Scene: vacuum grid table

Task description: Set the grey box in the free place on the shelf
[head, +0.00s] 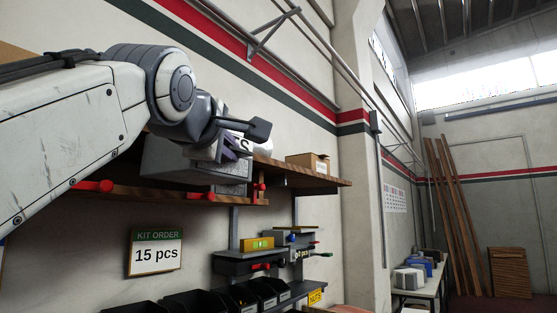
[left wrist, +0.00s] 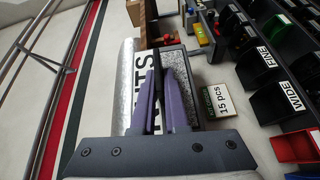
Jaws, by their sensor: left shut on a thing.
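The grey box (head: 205,172) has a speckled face and is at the wooden shelf (head: 325,181) in the head view, partly behind my arm. My left gripper (head: 240,140) is at its top, shut on it. In the left wrist view the purple fingers (left wrist: 162,75) are close together at the speckled box (left wrist: 202,70). A pale container with dark letters (left wrist: 129,75) stands beside the fingers there, and part of it shows behind the gripper in the head view (head: 263,146). Whether the box touches the shelf is hidden. My right gripper is not in view.
A cardboard box (head: 308,162) stands on the shelf's right part. Red-handled parts (head: 93,186) are along the shelf's front. Below are a kit order sign (head: 156,251), a small ledge with a yellow level (head: 257,244) and black bins (head: 240,296).

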